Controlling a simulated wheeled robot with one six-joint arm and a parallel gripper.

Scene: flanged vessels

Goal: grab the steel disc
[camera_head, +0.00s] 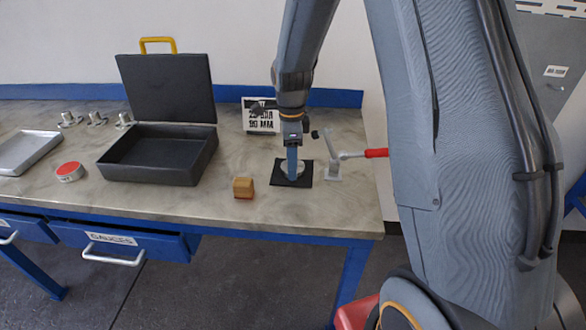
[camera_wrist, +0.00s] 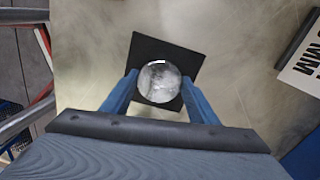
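The steel disc (camera_wrist: 158,82) is round and shiny and lies on a square black pad (camera_wrist: 142,48) in the wrist view. In the head view the pad (camera_head: 277,181) is on the workbench, and the disc (camera_head: 298,166) is partly hidden behind my fingers. My gripper (camera_head: 292,174) points down over the pad. In the wrist view the blue fingers of my gripper (camera_wrist: 160,78) stand apart, one on each side of the disc. The fingertips are close to the disc's edges; I see no clear contact.
A wooden block (camera_head: 243,188) is left of the pad. A grey stand (camera_head: 334,165) with a red-handled tool (camera_head: 375,153) is close on the right. A printed sign (camera_head: 259,116) stands behind. An open black case (camera_head: 150,171) and a red-topped round tin (camera_head: 69,171) are farther left.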

